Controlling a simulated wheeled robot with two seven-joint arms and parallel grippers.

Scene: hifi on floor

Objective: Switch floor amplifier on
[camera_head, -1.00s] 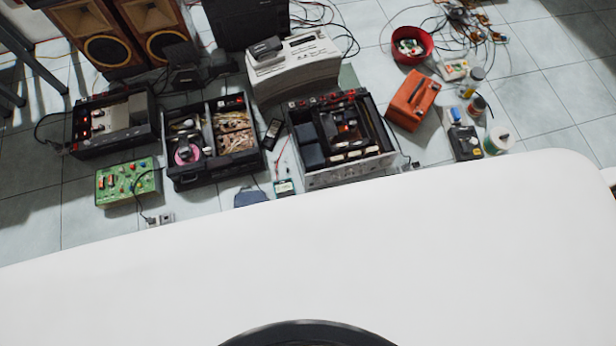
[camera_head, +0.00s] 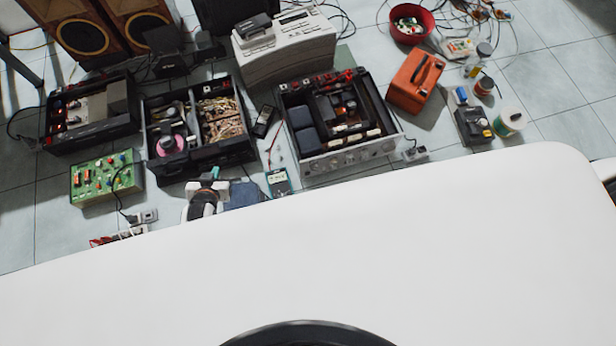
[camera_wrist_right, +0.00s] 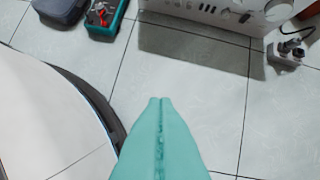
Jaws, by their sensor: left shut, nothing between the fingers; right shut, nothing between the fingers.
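An opened amplifier (camera_head: 365,152) with a silver front panel, knobs and exposed inner parts sits on the tiled floor in the head view. Its front panel (camera_wrist_right: 205,8) also shows along the top of the right wrist view. My left gripper (camera_head: 215,173) shows a teal tip and is shut and empty, left of and apart from this amplifier, near a dark pouch. My right gripper (camera_wrist_right: 160,100) is shut and empty over bare tiles, apart from the panel. The right gripper is hidden in the head view. The power switch cannot be made out.
Two opened black units (camera_head: 92,112) (camera_head: 242,150), a green circuit board (camera_head: 106,178), a meter (camera_head: 279,182) and an orange case (camera_head: 415,82) lie around. A socket block (camera_wrist_right: 289,50) stands near the panel's right end. Bare tile lies before the panel.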

